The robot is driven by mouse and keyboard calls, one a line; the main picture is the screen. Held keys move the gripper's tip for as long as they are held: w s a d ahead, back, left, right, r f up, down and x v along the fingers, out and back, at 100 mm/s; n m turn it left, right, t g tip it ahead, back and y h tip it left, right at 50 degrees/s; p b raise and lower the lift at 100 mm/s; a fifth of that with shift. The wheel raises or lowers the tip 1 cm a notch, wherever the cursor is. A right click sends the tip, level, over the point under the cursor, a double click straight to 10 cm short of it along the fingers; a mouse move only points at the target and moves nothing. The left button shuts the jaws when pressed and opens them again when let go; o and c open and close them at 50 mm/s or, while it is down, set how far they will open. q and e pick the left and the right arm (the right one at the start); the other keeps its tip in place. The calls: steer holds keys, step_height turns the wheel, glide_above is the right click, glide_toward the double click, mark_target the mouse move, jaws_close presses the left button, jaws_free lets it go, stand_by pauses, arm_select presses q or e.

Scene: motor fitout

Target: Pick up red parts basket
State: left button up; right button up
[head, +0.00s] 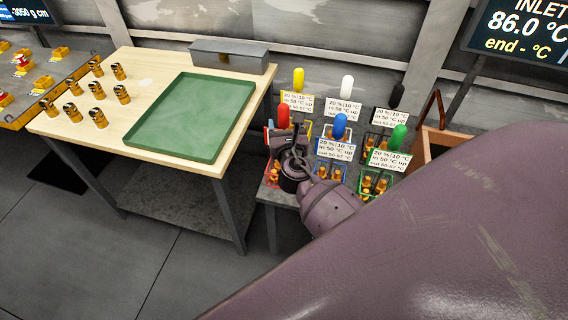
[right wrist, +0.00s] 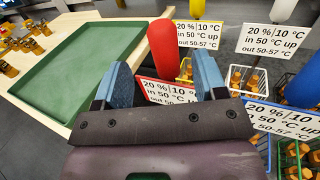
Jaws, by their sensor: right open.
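The red parts basket has an upright red handle (head: 283,115) and a card with a red border; in the right wrist view the handle (right wrist: 163,48) stands between my two blue fingers. Its wire body, with brass-coloured parts inside, is mostly hidden behind my right arm in the head view. My right gripper (head: 284,141) is open at this handle, and it also shows in the right wrist view (right wrist: 162,68). I cannot tell whether a finger touches the handle. My left gripper is not in view.
Baskets with yellow (head: 298,80), white (head: 347,87), blue (head: 340,126), green (head: 398,137) and black (head: 397,95) handles crowd the same grey stand. A wooden table (head: 150,75) with a green tray (head: 190,115) and several brass parts stands at left. A wooden crate (head: 432,142) is at right.

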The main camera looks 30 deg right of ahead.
mark_target(283, 106)
steer(key=shift+d+x, duration=0.2)
steer(key=shift+x, duration=3.75)
steer(key=shift+s+r, duration=0.1)
jaws_close()
steer(key=shift+r, duration=0.1)
